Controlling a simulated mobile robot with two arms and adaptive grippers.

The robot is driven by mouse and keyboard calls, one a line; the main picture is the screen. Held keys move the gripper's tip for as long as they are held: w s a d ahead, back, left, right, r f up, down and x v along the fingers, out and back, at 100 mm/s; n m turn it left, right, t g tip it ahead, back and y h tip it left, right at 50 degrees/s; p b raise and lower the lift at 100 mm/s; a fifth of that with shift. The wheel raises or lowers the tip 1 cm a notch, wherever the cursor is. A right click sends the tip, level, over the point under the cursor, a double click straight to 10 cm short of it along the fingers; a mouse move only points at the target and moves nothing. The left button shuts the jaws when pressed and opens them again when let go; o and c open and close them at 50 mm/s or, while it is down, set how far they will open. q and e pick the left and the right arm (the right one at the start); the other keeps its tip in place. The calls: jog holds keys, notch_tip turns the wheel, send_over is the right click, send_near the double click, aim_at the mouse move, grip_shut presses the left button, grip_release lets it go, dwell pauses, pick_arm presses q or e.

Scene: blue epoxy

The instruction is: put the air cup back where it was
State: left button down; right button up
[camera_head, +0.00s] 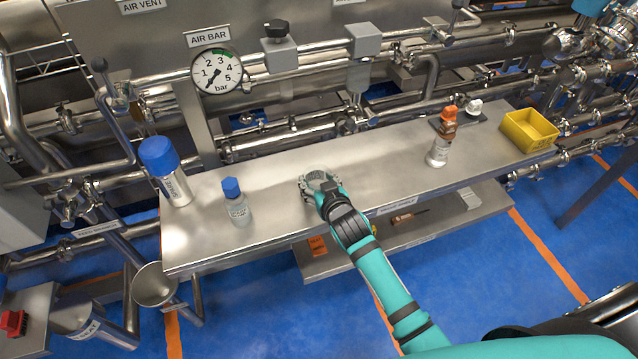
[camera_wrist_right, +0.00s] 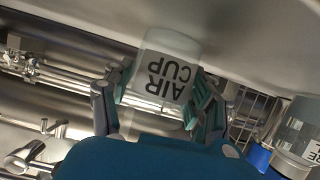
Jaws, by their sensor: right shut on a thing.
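The air cup (camera_wrist_right: 165,75) is a clear, whitish cup with "AIR CUP" lettering, upside down in the right wrist view. My right gripper (camera_wrist_right: 160,100) is shut on it, with a finger on each side of the cup. In the head view, my right gripper (camera_head: 320,185) is over the middle of the steel shelf (camera_head: 280,170). The cup (camera_head: 318,177) shows there partly, at the fingertips. I cannot tell whether the cup touches the shelf. My left gripper is not in view.
A blue-capped bottle (camera_head: 237,203) and a larger blue-capped container (camera_head: 165,172) stand left on the shelf. Right of the gripper are a white bottle (camera_head: 438,151), an orange-topped item (camera_head: 448,122) and a yellow bin (camera_head: 529,131). A lower shelf (camera_head: 450,220) holds small tools.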

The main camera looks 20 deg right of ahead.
jog(key=shift+s+a+f, duration=0.1)
jog(key=shift+s+a, duration=0.05)
jog(key=shift+s, duration=0.1)
jog(key=o, duration=1.2)
jog(key=shift+w, duration=0.1)
